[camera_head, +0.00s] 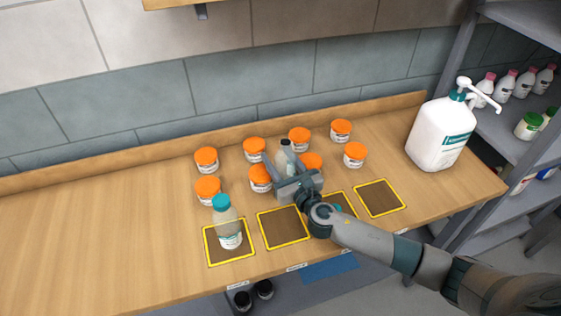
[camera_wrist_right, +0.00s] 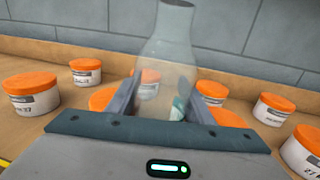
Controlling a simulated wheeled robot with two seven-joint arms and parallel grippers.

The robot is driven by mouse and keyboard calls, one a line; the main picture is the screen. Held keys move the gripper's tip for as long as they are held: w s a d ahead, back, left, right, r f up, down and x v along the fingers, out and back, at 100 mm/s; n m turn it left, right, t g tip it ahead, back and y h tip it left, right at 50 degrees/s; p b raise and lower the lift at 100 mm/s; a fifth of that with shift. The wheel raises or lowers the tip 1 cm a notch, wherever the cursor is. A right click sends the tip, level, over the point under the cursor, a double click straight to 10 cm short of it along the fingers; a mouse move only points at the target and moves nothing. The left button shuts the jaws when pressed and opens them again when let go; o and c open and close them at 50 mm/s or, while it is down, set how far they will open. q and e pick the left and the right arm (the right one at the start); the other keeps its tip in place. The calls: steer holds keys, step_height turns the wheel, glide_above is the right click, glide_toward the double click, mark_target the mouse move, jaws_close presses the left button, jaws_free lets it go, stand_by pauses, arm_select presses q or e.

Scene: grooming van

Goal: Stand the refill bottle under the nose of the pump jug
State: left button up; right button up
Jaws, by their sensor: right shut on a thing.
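The white pump jug (camera_head: 428,133) with a teal collar stands at the right end of the counter. Its white nose (camera_head: 484,97) points to the right and toward the front. My right gripper (camera_head: 287,172) is shut on a clear, see-through bottle (camera_head: 286,148), whose dark top shows above the fingers. In the right wrist view the bottle (camera_wrist_right: 172,50) stands upright between the fingers (camera_wrist_right: 162,100). Its lower part is hidden by the gripper. Another clear bottle (camera_head: 228,228) with a teal cap stands on the leftmost yellow-edged pad. My left gripper is not in view.
Several orange-lidded tubs (camera_head: 206,158) stand around and behind the gripper. The rightmost pad (camera_head: 380,198) is bare; the pad (camera_head: 283,229) left of my wrist looks bare. Something teal (camera_head: 337,209) shows partly behind my arm. Shelves (camera_head: 500,130) with bottles stand at the right.

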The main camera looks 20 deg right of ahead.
steer(key=shift+r, duration=0.7)
steer(key=s+d+r+b, duration=0.2)
steer(key=s+d+r, duration=0.6)
steer(key=r, duration=0.1)
steer(key=shift+d+r, duration=0.2)
steer(key=shift+r, duration=0.05)
